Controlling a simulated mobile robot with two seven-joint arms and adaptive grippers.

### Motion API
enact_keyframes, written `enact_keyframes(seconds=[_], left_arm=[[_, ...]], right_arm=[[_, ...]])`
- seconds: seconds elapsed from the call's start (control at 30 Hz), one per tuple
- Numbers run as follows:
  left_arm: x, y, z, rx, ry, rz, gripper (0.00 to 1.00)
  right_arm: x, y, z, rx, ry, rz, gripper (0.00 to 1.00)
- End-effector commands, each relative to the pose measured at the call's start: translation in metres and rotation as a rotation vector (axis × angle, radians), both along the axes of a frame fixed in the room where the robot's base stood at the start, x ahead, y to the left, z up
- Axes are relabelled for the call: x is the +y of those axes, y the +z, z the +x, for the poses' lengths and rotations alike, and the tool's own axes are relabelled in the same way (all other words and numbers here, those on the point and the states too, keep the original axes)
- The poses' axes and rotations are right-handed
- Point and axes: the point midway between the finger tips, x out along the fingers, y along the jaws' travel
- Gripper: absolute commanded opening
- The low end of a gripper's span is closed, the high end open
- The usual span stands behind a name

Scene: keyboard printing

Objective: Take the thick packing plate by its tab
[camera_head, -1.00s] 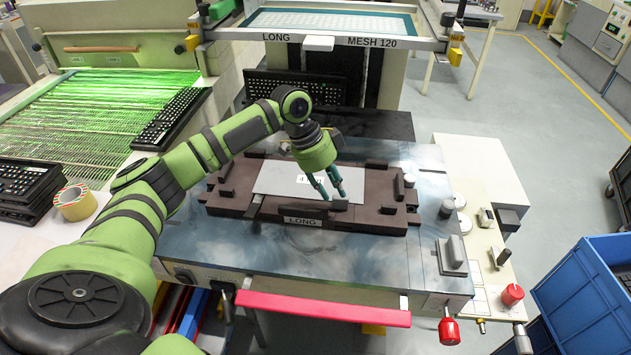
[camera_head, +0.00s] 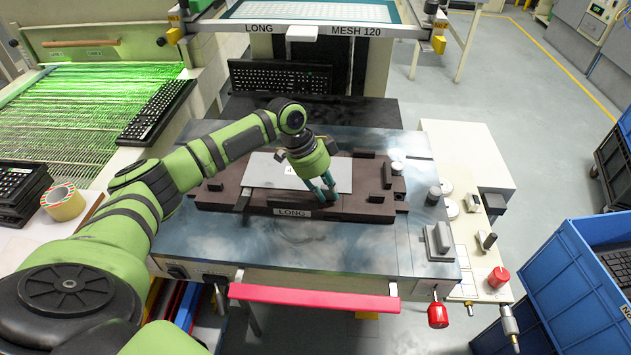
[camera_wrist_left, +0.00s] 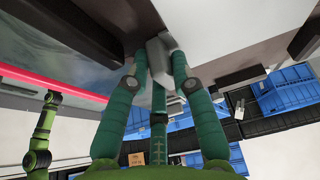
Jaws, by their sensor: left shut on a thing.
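The packing plate (camera_head: 262,174) is a flat light-grey sheet with a small white label. It lies on the dark brown fixture (camera_head: 384,212) marked LONG, in the head view. My left gripper (camera_head: 329,191) points down at the plate's front right edge. In the left wrist view its green fingers (camera_wrist_left: 160,72) are closed on a small grey tab (camera_wrist_left: 161,45) at the plate's edge. The gripper hides part of the plate and the tab in the head view. My right gripper does not show.
The fixture sits on a metal table (camera_head: 330,250) with a red front bar (camera_head: 315,298). A screen frame (camera_head: 318,30) marked LONG, MESH 120 stands behind. Keyboards stand at the left and back. A blue crate (camera_head: 570,280) is at the right.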

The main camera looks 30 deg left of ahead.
Motion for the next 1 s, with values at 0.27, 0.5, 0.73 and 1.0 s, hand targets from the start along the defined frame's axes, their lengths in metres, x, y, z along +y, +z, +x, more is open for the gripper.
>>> enact_keyframes(seconds=[0.27, 0.5, 0.73, 1.0], left_arm=[[0.000, 0.023, 0.002, -0.008, 0.000, -0.001, 0.00], [-0.031, 0.057, 0.002, -0.009, -0.008, -0.003, 0.00], [-0.077, 0.085, 0.004, -0.008, -0.005, -0.002, 0.00], [-0.109, 0.105, 0.004, -0.004, -0.002, -0.001, 0.00]], right_arm=[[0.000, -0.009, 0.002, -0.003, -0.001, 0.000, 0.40], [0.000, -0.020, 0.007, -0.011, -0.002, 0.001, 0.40], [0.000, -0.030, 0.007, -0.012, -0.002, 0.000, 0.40], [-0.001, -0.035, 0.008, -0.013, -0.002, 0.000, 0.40]])
